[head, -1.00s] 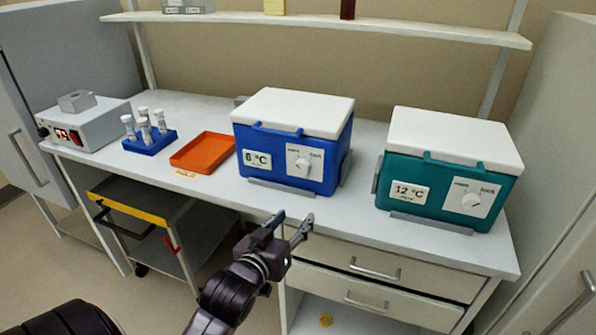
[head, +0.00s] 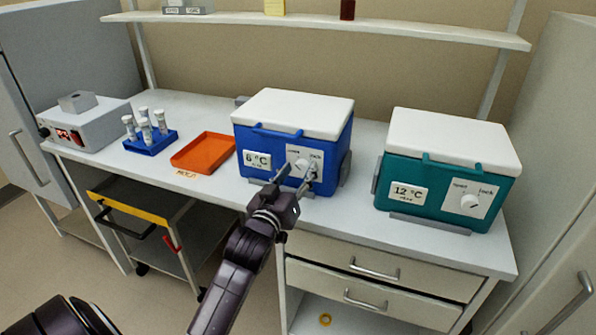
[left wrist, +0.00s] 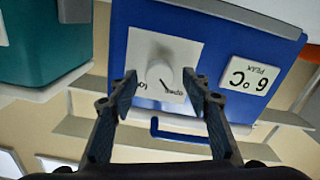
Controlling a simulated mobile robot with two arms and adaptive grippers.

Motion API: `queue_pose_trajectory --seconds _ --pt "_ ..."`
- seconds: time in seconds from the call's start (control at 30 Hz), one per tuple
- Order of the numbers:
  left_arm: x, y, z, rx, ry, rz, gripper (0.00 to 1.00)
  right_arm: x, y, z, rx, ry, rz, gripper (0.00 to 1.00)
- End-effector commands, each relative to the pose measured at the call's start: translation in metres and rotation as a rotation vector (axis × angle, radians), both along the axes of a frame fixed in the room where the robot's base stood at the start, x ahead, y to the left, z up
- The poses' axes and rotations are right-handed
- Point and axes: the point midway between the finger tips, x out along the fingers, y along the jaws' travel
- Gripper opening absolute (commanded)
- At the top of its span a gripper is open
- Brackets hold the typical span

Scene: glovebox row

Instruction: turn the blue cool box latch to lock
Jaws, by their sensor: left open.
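The blue cool box (head: 247,141) with a white lid stands on the bench, its front showing a 6 °C label. Its latch is a round white knob (left wrist: 160,73) on a white plate. The picture is upside down in the left wrist view, where the knob's dark mark slants toward the word on the right, which seems to read open. My left gripper (head: 299,174) is open in front of the plate. In the left wrist view its fingertips (left wrist: 160,80) stand on either side of the knob, with gaps visible. My right gripper is not in view.
A teal cool box (head: 432,168) marked 12 °C stands to the right with a similar latch. An orange tray (head: 203,151), a blue tube rack (head: 150,143) and a grey device (head: 85,125) are to the left. A shelf (head: 330,29) runs above.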

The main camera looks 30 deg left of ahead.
Motion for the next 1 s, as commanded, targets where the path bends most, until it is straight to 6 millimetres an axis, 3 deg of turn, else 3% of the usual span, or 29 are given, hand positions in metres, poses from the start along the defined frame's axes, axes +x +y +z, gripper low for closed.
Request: queue_pose_trajectory --seconds 0.17,0.53,1.0 --pt "0.000 0.000 0.000 0.000 0.000 0.000 0.44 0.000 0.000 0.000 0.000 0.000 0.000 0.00" --pt "0.000 0.000 0.000 0.000 0.000 0.000 0.03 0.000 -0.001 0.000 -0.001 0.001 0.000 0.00" --pt "0.000 -0.001 0.003 0.111 0.028 0.000 0.02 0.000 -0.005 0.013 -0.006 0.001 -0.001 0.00"
